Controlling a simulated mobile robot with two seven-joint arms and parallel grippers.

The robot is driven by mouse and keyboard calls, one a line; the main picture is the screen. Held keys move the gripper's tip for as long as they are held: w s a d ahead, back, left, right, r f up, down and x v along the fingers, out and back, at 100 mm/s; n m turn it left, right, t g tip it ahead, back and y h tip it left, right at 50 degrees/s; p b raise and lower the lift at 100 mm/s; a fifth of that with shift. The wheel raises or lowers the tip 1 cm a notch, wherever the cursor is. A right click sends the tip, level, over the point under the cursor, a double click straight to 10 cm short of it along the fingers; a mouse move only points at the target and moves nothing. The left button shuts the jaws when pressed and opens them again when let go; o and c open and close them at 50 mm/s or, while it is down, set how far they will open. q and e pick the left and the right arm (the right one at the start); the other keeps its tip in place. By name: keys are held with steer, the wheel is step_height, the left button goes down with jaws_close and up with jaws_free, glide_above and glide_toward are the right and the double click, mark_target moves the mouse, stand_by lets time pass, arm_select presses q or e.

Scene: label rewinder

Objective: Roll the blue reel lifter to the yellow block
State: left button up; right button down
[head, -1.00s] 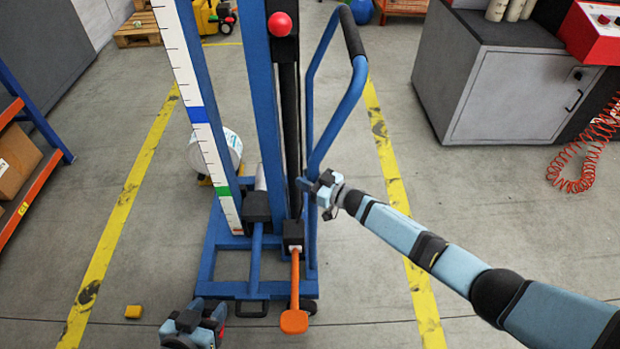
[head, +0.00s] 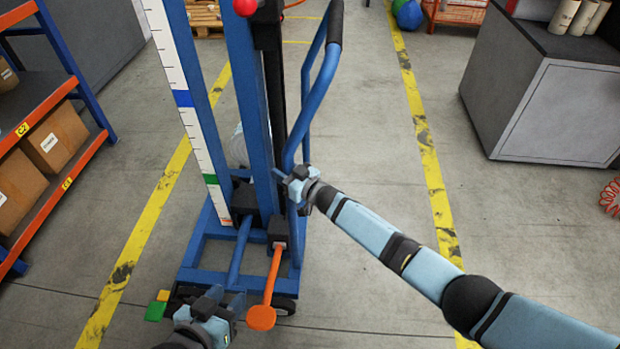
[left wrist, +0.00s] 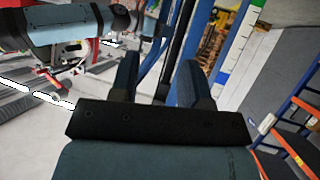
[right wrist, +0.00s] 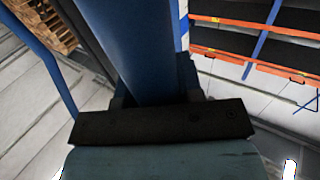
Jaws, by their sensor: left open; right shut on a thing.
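The blue reel lifter (head: 262,110) stands upright on its low wheeled base, with a white scale strip along its mast. The small yellow block (head: 163,295) lies on the floor close beside the base's near left corner. A green piece (head: 155,312) shows just in front of the block; I cannot tell whether they touch. My right gripper (head: 297,184) is shut on the lifter's blue handle tube, which fills the jaws in the right wrist view (right wrist: 150,85). My left gripper (head: 226,300) is open and empty, low in front of the base, beside the orange pedal (head: 262,317).
Orange and blue shelving (head: 60,105) with boxes stands at the left. A grey cabinet (head: 560,105) stands at the right. Yellow floor lines (head: 430,165) run on both sides of the lifter, with clear floor between the lifter and the cabinet. A pallet (head: 205,15) lies behind.

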arm_select(q)
steer(key=shift+w+d+r+t+h+b, duration=0.3)
steer(key=shift+d+r+t+b, duration=0.1)
steer(key=shift+r, duration=0.25)
steer(key=shift+w+d+r+t+h+b, duration=0.2)
steer(key=shift+w+d+r+t+b, duration=0.15)
steer(key=shift+r, duration=0.3)
arm_select(e)
steer(key=shift+s+a+f, duration=0.1)
steer(key=shift+a, duration=1.2)
steer(key=shift+s+a+f, duration=0.1)
steer(key=shift+a, duration=1.2)
arm_select(q)
steer(key=shift+a, duration=0.1)
arm_select(e)
steer(key=c, duration=0.8)
jaws_free()
steer(key=shift+a+r, duration=0.1)
steer(key=shift+a, duration=0.05)
arm_select(q)
steer(key=shift+a, duration=0.2)
arm_select(e)
steer(key=shift+w, duration=0.1)
steer(key=shift+r, duration=0.1)
